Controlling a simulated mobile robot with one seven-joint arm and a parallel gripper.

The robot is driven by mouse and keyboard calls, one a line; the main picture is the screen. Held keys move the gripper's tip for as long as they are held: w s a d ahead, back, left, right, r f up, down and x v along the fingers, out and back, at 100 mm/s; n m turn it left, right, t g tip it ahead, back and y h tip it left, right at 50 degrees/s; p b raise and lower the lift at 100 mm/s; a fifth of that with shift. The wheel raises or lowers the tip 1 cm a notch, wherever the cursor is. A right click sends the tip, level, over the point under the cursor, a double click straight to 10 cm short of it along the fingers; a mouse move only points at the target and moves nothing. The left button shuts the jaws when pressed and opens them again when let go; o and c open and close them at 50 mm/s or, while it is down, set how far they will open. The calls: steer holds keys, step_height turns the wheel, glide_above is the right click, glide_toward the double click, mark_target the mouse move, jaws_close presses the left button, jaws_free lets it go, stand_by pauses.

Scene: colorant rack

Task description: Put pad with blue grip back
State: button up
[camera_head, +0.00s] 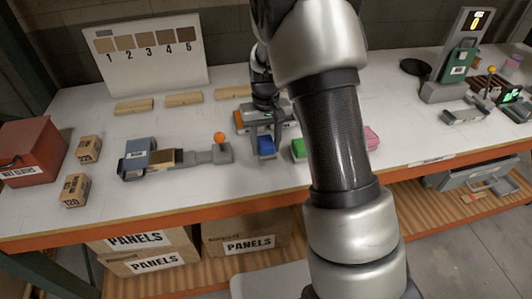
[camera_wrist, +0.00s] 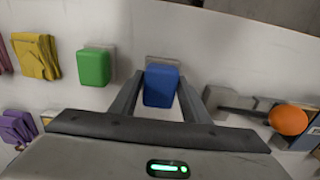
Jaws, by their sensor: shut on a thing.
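The pad with the blue grip (camera_head: 267,147) is at the front of the bench, below my gripper (camera_head: 266,135). In the wrist view the blue grip (camera_wrist: 161,86) lies between the two fingers of my gripper (camera_wrist: 160,76), which is shut on it. A grey base part (camera_wrist: 162,60) shows just beyond the blue grip. I cannot tell whether the pad touches the bench. My arm hides part of the bench to the right.
A green-gripped pad (camera_head: 298,148) sits close to the right, and a pink item (camera_head: 371,138) lies beyond my arm. A grey fixture with an orange ball (camera_head: 220,137) stands close to the left. Wooden blocks (camera_head: 184,99) lie behind.

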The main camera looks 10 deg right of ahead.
mark_target(266, 153)
steer(key=shift+f, duration=1.65)
steer(key=shift+f, duration=0.25)
steer(key=o, duration=1)
steer(key=shift+r, duration=0.1)
